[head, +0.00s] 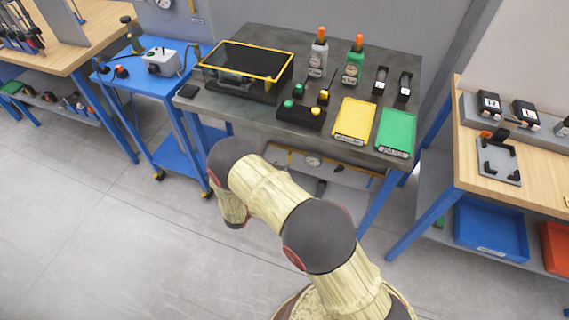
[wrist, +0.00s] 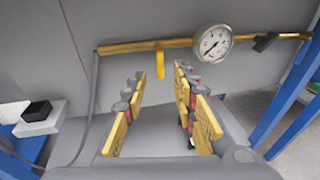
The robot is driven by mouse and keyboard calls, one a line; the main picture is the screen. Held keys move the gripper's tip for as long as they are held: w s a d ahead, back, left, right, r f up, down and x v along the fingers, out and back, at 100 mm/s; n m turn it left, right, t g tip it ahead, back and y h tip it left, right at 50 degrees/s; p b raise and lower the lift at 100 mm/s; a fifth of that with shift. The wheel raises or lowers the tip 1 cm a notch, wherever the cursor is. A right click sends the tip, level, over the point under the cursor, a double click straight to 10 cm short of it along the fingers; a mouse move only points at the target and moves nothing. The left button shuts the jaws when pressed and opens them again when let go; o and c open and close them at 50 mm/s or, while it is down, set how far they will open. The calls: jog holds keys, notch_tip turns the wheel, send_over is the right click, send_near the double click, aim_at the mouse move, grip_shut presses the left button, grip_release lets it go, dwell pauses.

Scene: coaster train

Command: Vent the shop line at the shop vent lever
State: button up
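A yellow pipe (wrist: 130,47) runs along a grey panel under the workbench. A yellow lever (wrist: 160,62) hangs straight down from it, and a round white gauge (wrist: 212,43) sits to its right. A black handle or fitting (wrist: 265,41) is further right on the pipe. No label shows which one is the shop vent lever. My gripper (wrist: 161,88) is open and empty. In the wrist view the yellow lever appears between and beyond its fingertips, apparently untouched. In the head view the gauge (head: 312,161) shows under the bench; my arm hides part of the pipe.
The grey-topped workbench (head: 240,112) stands above the pipe, with a black-and-yellow case, bottles and trays on it. Its blue leg (wrist: 290,85) stands right of the pipe. A grey hose (wrist: 92,100) hangs left. A blue cart (head: 165,125) stands left. Floor in front is clear.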

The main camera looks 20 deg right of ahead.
jog(key=shift+v, duration=2.7)
jog(key=shift+f, duration=0.1)
